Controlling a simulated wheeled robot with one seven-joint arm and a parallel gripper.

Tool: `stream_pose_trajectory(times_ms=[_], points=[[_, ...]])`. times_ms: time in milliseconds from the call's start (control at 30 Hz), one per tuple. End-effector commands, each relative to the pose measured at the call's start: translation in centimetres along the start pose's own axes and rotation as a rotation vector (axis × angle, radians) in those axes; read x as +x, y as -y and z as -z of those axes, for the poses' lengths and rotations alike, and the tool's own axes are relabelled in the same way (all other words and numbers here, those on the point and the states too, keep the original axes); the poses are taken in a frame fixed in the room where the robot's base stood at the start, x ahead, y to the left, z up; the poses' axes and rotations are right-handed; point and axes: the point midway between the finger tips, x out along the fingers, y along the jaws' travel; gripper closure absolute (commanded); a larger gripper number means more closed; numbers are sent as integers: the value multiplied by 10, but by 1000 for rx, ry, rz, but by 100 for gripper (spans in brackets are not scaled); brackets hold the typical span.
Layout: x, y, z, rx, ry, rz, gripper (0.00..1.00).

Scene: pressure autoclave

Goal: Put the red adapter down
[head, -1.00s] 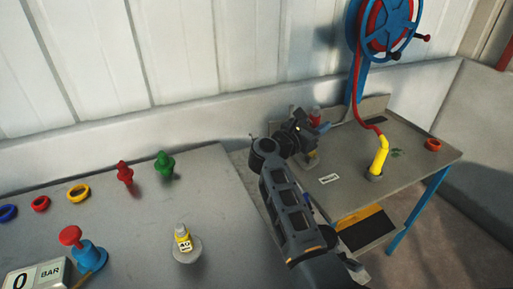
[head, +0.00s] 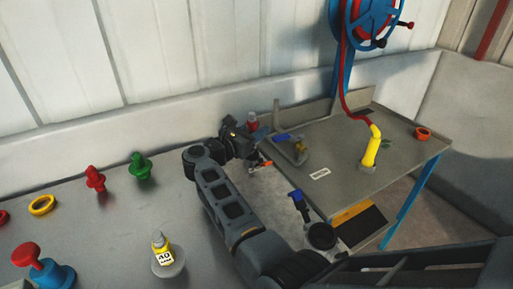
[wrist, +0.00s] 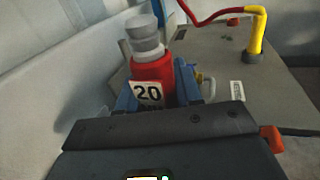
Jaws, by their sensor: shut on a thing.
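The red adapter (wrist: 153,72) has a grey metal top and a white label reading 20. It stands between the blue fingers of my gripper (wrist: 156,92), which is shut on it. In the head view the red adapter (head: 252,118) shows as a small red shape at my gripper (head: 258,130), over the gap area between the left bench and the right table. Its lower end is hidden by my gripper in the wrist view.
A yellow adapter (head: 162,253) labelled 40 stands on the left bench, with red (head: 95,178) and green (head: 141,166) plugs behind it.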

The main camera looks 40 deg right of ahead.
Motion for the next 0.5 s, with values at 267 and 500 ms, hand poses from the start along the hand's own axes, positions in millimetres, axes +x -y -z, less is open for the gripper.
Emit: stream_pose_trajectory(times_ms=[267, 500], points=[[0, 1, 30, -3, 1, -1, 100], [-1, 1, 39, 1, 1, -2, 100]])
